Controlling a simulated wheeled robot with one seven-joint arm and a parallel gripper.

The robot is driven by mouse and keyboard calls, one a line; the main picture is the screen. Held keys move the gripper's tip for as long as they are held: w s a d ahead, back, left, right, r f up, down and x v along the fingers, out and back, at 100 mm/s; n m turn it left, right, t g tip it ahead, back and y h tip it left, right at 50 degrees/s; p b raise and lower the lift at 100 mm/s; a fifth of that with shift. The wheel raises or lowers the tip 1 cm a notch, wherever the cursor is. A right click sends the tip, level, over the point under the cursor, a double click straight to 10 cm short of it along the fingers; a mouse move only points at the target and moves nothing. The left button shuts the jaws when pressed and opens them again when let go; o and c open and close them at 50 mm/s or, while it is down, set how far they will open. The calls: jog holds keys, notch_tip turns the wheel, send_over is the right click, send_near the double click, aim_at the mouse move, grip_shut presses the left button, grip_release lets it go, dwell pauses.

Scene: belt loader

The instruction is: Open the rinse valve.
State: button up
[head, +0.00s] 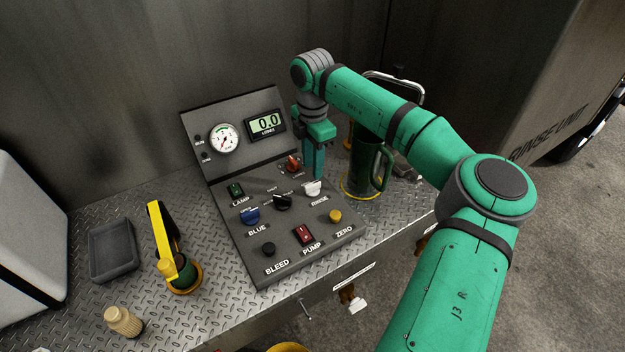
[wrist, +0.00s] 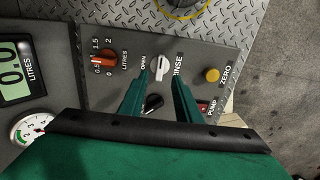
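The rinse valve is a white knob (head: 313,188) on the grey sloped control panel (head: 285,262), above the label RINSE. In the wrist view the white knob (wrist: 162,68) stands beside RINSE, with OPEN printed to its left. Its handle points roughly up and down in that view. My gripper (head: 314,174) hangs fingers-down just above the knob. In the wrist view my gripper (wrist: 160,78) is open, with its two fingertips apart on either side of the knob's line. I cannot tell whether the fingers touch it.
A red-orange litres knob (head: 293,164), a black selector (head: 282,202), a blue knob (head: 250,215) and a yellow ZERO button (head: 335,216) are close by. A green jug (head: 369,165) stands right of the panel.

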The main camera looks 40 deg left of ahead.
aim_at(313, 183)
notch_tip(313, 183, down, 7)
jog(key=shift+r, duration=0.15)
grip_shut()
